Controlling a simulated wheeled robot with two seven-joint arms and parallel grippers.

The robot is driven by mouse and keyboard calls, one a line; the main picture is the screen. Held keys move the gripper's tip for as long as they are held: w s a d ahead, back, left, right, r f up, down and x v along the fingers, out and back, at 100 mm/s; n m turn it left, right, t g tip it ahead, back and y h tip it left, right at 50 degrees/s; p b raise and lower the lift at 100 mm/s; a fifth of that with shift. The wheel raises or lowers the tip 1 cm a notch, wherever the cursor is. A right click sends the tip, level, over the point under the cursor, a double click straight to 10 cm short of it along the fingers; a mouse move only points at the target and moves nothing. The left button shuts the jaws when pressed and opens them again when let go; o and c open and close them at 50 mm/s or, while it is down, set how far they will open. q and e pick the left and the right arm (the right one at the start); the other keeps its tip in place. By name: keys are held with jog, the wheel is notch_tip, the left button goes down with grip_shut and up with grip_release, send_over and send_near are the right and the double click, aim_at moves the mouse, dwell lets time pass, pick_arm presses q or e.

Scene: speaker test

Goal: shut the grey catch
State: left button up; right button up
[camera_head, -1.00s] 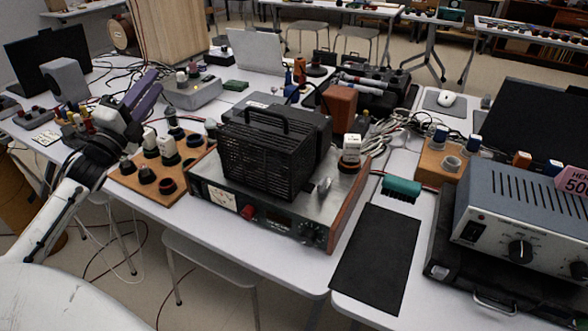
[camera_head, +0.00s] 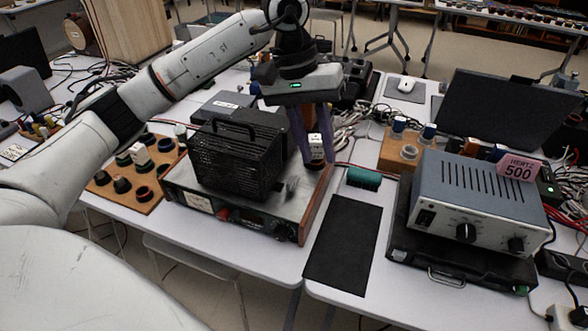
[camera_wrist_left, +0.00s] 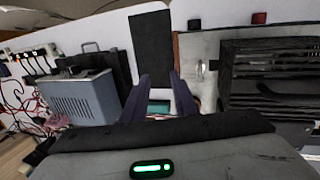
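A small grey metal piece (camera_head: 291,187), which looks like the catch, stands up from the front right top of the metal-topped instrument (camera_head: 240,208). It also shows in the wrist view (camera_wrist_left: 201,69), just right of the fingers; its exact position is hard to read. My left gripper (camera_head: 316,160) points down over the instrument's right rear corner, behind and right of the grey piece. Its two purple fingers are apart, also in the wrist view (camera_wrist_left: 160,79). A white-topped plug (camera_head: 315,143) shows between them in the head view; I cannot tell whether they touch it. My right gripper is not in view.
A black mesh-sided box (camera_head: 238,160) stands on the instrument, left of the grey piece. A teal block (camera_head: 364,178) lies to the right, behind a bare black mat (camera_head: 344,240). A blue-grey generator (camera_head: 470,200) stands further right. Cables (camera_head: 350,128) lie behind.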

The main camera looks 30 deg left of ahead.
aim_at(290, 180)
pick_arm(q)
jog(key=a+y, duration=0.3)
jog(key=a, duration=0.3)
notch_tip(290, 180, down, 9)
jog(key=shift+s+d+f+p, duration=0.1)
jog(key=shift+p, duration=0.3)
jog(key=shift+f, duration=0.65)
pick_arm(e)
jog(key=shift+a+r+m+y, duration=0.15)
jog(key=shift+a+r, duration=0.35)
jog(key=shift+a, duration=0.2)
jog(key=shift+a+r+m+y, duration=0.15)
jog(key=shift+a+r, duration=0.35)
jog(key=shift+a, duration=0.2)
pick_arm(q)
grip_shut()
